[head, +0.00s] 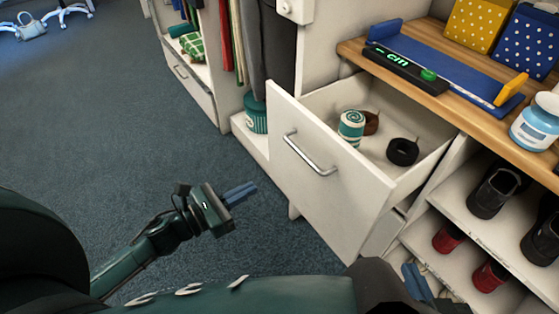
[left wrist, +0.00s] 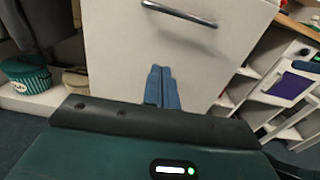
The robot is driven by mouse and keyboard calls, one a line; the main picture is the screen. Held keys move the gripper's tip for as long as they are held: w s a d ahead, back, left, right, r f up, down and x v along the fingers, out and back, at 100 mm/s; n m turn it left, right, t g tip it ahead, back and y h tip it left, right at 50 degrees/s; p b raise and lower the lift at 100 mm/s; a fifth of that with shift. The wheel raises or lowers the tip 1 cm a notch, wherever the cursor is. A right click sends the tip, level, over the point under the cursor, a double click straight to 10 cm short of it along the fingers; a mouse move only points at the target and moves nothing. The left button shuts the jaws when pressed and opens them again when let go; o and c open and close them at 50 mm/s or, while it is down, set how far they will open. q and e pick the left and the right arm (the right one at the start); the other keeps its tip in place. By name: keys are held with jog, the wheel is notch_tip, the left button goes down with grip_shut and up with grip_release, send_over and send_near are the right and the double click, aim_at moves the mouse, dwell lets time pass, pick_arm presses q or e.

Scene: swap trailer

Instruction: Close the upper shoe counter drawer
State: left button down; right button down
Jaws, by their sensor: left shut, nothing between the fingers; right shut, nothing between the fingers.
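The upper drawer (head: 330,175) of the white shoe counter is pulled out, with its inside showing in the head view. Its front has a curved metal handle (head: 308,155). Inside lie a green and white striped roll (head: 351,126), a brown coil (head: 371,122) and a black coil (head: 403,151). My left gripper (head: 240,193) is shut and empty, in front of the drawer front and to its left. In the left wrist view its blue fingers (left wrist: 162,88) point at the white front, below the handle (left wrist: 180,13); contact cannot be told. My right gripper (head: 418,281) is partly visible by the shoe shelves, shut and empty.
The wooden counter top (head: 455,98) carries a blue measuring device (head: 440,75), dotted boxes (head: 475,22) and a blue-labelled jar (head: 538,122). Shoes (head: 495,190) stand on open shelves at right. A green basket (head: 256,115) stands left of the drawer. Carpet (head: 110,120) is clear at left.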

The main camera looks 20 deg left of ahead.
pick_arm(q)
send_over(296, 165)
jog(key=s, duration=0.5)
jog(key=shift+w+d, duration=0.2)
jog(key=shift+d, duration=0.2)
pick_arm(e)
jog(key=shift+s, duration=0.1)
